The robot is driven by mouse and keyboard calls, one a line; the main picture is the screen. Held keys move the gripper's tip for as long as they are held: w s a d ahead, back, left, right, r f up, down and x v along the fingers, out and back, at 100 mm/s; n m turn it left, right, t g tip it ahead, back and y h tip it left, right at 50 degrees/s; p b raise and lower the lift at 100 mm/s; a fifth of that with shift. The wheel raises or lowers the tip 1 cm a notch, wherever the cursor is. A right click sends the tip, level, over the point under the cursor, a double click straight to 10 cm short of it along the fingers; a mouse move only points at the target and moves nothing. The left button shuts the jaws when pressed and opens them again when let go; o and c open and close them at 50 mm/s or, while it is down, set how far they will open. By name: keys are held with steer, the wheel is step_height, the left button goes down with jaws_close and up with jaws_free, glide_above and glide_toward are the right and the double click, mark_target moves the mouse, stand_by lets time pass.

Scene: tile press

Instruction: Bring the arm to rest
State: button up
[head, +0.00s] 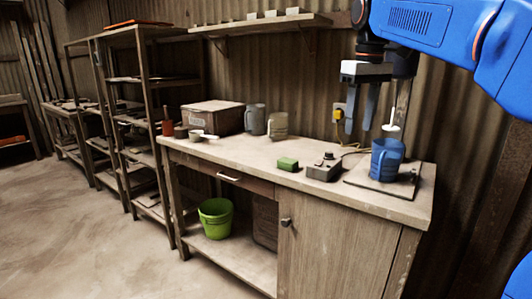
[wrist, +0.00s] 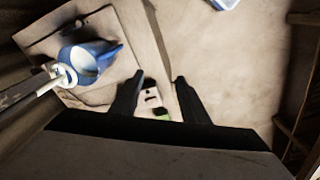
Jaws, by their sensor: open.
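My gripper (head: 360,113) hangs from the blue arm above the right part of the workbench (head: 235,152), fingers pointing down. Its two dark fingers are apart with nothing between them. It also shows in the wrist view (wrist: 154,88), open over the bench. A blue jug (head: 386,160) stands on a flat plate at the bench's right end, below and right of my gripper. In the wrist view the blue jug (wrist: 88,60) lies left of the fingers, with a white-ended rod above it.
A grey control box (head: 324,168) and a green block (head: 288,163) sit left of the plate (head: 405,188). Two grey jugs, a wooden box (head: 212,116) and small vessels stand further left. A wall shelf (head: 262,24) hangs above. A green bucket (head: 216,218) is below. The floor at left is open.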

steer(key=s+d+f+m+t, duration=0.2)
steer(key=s+f, duration=1.2)
steer(key=f, duration=0.2)
steer(key=s+d+f+m+t, duration=0.2)
steer(key=s+d+f+m, duration=0.1)
steer(key=s+f, duration=1.1)
step_height(320, 180, down, 2)
steer(key=shift+s+f, duration=0.15)
steer(key=shift+s, duration=0.05)
